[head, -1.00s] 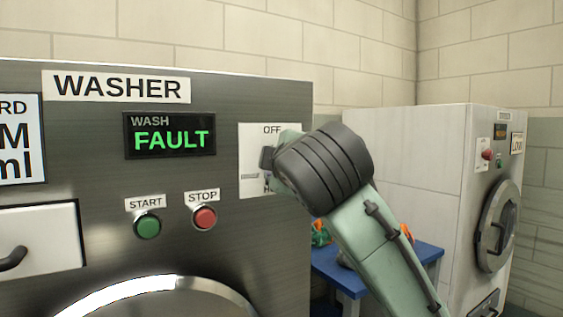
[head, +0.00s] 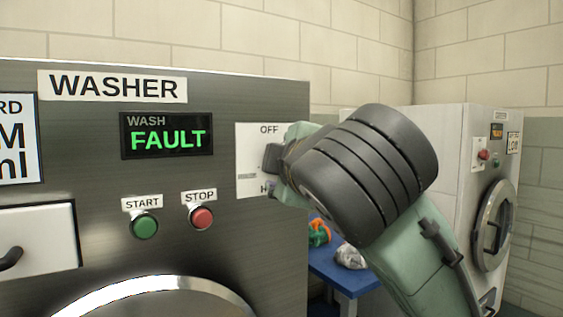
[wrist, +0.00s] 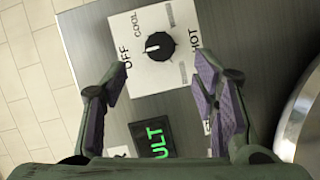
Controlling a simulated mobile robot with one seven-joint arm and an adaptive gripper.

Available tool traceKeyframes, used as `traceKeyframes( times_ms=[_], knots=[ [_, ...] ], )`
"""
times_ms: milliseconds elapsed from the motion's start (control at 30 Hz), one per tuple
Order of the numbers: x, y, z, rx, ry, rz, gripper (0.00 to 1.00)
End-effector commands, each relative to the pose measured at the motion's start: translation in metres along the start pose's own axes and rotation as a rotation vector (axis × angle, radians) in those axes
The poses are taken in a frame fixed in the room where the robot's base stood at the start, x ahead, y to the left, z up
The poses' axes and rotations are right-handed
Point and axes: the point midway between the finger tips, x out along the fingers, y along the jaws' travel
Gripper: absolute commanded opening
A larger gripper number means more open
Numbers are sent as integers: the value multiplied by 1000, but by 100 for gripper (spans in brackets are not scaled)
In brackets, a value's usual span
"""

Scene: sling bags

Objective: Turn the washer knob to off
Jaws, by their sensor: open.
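The washer knob (wrist: 159,46) is black and round, on a white panel (wrist: 143,80) with OFF, COOL and HOT labels. In the wrist view its white mark is on the left side, roughly toward OFF. In the head view the knob (head: 272,157) shows as a dark block on the panel (head: 246,150), partly covered by my gripper. My gripper (wrist: 163,77) is open and empty, one finger on each side of the knob in the wrist view. In the head view its fingers (head: 288,160) are above and below the knob; contact cannot be told.
The washer's display (head: 167,135) reads WASH FAULT. A green START button (head: 144,226) and red STOP button (head: 202,218) sit left below the panel. A blue table (head: 340,275) with small items stands behind my arm, and a white machine (head: 450,145) stands at right.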

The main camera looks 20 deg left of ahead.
Motion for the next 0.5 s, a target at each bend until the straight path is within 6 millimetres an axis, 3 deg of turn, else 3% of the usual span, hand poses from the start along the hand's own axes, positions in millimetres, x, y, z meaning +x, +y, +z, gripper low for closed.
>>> traceKeyframes(
  times_ms=[200,500],
  knots=[
    [-30,0,0,0,-1,1,54],
    [-36,0,0,0,0,-1,54]
  ],
)
